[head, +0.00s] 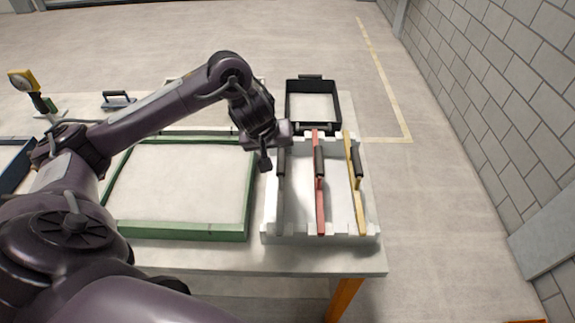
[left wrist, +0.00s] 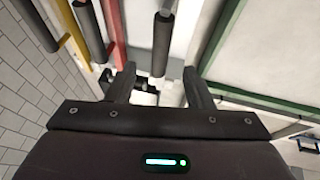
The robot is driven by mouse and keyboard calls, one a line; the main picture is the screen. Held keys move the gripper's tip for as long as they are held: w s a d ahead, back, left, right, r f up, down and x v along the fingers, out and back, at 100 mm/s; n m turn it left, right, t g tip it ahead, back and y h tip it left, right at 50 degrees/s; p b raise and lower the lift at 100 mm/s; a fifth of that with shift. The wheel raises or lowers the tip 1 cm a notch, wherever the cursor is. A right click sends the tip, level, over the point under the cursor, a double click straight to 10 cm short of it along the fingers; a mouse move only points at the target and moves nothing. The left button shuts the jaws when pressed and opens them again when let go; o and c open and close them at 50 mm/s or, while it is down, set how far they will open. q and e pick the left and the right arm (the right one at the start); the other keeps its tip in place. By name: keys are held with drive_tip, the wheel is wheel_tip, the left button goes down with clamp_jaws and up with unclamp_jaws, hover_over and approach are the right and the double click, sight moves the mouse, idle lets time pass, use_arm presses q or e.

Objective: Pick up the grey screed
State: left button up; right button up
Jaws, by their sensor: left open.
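The grey screed (head: 281,164) rests in the left slot of the white rack (head: 271,222), with its dark handle up. Its handle (left wrist: 163,42) also shows in the left wrist view, ahead of the space between my fingers. My left gripper (head: 275,149) is over the far-left part of the rack, close to the handle's far end. In the left wrist view my left gripper (left wrist: 160,86) is open, with nothing between its fingers. Part of the grey screed is hidden by my gripper in the head view. My right gripper is not in view.
A red screed (head: 320,205) and a yellow screed (head: 360,205) stand in the same rack to the right. A green-framed sandbed (head: 180,230) lies left of the rack. A black tray (head: 288,104) is behind it. A block wall (head: 500,90) rises at the right.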

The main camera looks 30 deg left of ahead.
sight(281, 158)
use_arm(q)
drive_tip(key=x, duration=0.1)
drive_tip(key=b+x, duration=0.1)
drive_tip(key=x, duration=0.1)
drive_tip(key=s+b+x, duration=0.1)
drive_tip(key=x, duration=0.1)
drive_tip(key=shift+d+f, duration=0.25)
drive_tip(key=shift+f, duration=0.15)
drive_tip(key=shift+w+a+f, duration=0.1)
drive_tip(key=shift+w+f, duration=0.6)
drive_tip(key=shift+f, duration=0.1)
drive_tip(key=shift+w, duration=0.1)
drive_tip(key=c, duration=1)
drive_tip(key=shift+r, duration=0.1)
clamp_jaws()
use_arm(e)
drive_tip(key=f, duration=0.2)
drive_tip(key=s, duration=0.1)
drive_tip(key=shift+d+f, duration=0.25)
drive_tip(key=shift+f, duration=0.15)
use_arm(q)
drive_tip(key=shift+r, duration=0.6)
wheel_tip(281, 158, up, 19)
drive_tip(key=p, duration=1.1)
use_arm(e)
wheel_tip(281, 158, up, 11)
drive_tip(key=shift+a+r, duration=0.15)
